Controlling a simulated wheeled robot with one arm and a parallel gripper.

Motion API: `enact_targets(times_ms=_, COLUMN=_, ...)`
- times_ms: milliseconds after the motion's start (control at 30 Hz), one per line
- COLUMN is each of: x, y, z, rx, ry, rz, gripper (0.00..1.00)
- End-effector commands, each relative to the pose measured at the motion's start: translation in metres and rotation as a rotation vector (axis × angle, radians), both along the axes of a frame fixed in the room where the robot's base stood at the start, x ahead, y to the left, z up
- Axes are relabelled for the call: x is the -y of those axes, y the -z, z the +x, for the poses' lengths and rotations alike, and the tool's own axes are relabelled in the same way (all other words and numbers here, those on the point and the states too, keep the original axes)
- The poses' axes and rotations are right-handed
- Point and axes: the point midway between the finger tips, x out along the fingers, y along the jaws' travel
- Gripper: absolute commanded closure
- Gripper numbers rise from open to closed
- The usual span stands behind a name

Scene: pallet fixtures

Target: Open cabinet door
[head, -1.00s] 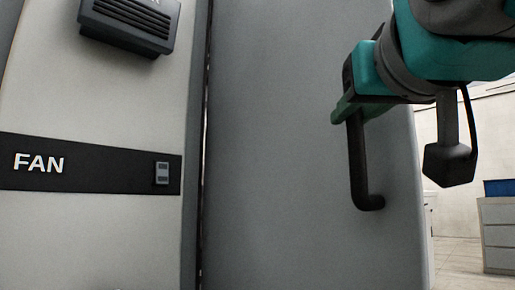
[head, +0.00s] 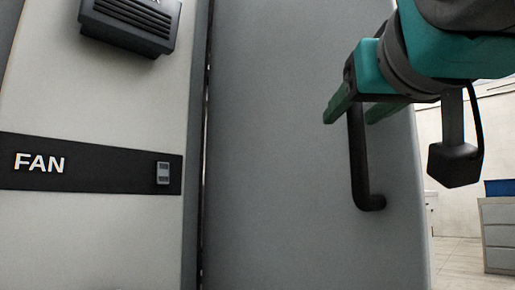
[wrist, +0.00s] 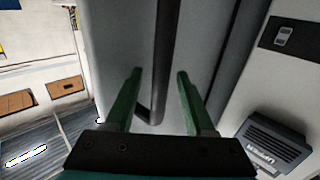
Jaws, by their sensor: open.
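The grey cabinet door (head: 280,150) fills the middle of the head view and looks shut, with a dark seam along its left edge. Its black bar handle (head: 362,165) stands upright near the door's right edge. My gripper (head: 350,112) is at the handle's upper part, with its green fingers apart. In the wrist view, the handle (wrist: 163,60) runs between the two open fingers of my gripper (wrist: 160,75), without clear contact on either side. The handle's top end is hidden behind my gripper in the head view.
Left of the door is a pale panel with a black FAN strip (head: 90,165) and a dark vent box (head: 130,22). At the far right, grey drawers (head: 497,232) with a blue bin (head: 498,188) stand beyond the cabinet.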

Motion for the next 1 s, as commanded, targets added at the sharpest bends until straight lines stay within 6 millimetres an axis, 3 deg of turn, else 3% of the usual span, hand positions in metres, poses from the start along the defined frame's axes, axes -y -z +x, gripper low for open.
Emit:
enact_targets(times_ms=500, x=-0.004, y=-0.001, z=-0.070, rx=0.002, ry=-0.001, rz=0.000, gripper=0.45)
enact_targets(times_ms=1000, x=-0.004, y=0.000, z=-0.074, rx=0.000, ry=-0.001, rz=0.000, gripper=0.45)
